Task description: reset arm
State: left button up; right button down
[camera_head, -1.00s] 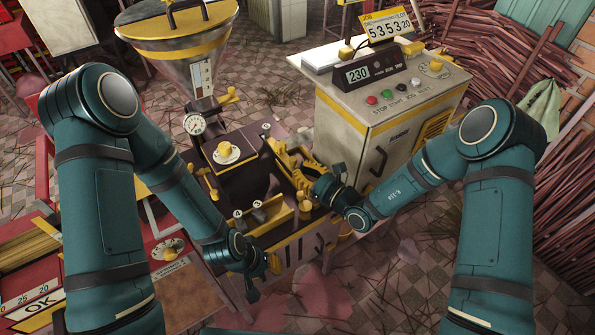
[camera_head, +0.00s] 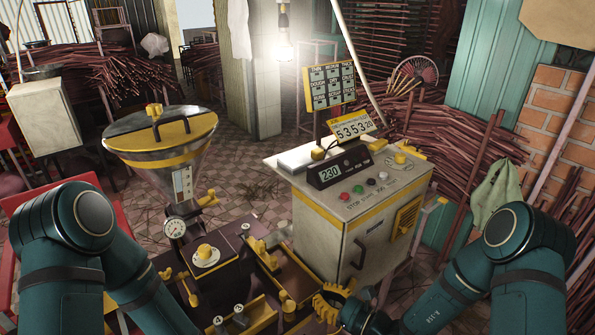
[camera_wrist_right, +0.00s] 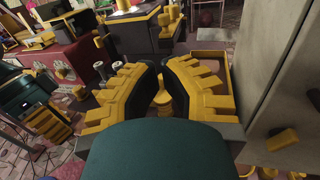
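My right gripper (camera_head: 330,300) shows at the bottom of the head view, with yellow toothed fingers beside the cabinet's lower left. In the right wrist view the right gripper (camera_wrist_right: 163,75) has its dark pads facing each other with a narrow empty gap, and a yellow knob shows behind it. It holds nothing. My left arm runs off the bottom edge of the head view, so its gripper is hidden there. In the right wrist view, what looks like my left gripper (camera_wrist_right: 46,125) is small at the left edge; its fingers cannot be told apart.
The extruder with its yellow-lidded hopper (camera_head: 160,135) stands left of centre. The grey control cabinet (camera_head: 365,225), showing 230, stands to its right. An open yellow tray (camera_wrist_right: 212,60) lies just beyond the right gripper. Stick bundles (camera_head: 400,130) fill the back right. Tiled floor (camera_head: 240,190) is clear behind.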

jog(key=s+a+f+n+g+h, duration=0.2)
jog(key=s+f+n+g, duration=0.2)
jog(key=s+n+g, duration=0.4)
jog(key=s+a+f+n+g+h, duration=0.15)
jog(key=s+f+n+g, duration=0.35)
jog(key=s, duration=0.5)
jog(key=s+d+f+n+g+h, duration=0.2)
jog(key=s+d+n+h, duration=0.1)
jog(key=w+d+f+n+t+h, duration=0.1)
jog(key=w+d+n+t+h, duration=0.2)
jog(key=w+n+t+h, duration=0.1)
jog(key=w+n+t, duration=0.1)
jog(key=w+n, duration=0.1)
jog(key=n, duration=0.1)
jog(key=shift+f+n+t, duration=0.25)
jog(key=shift+n+t, duration=0.15)
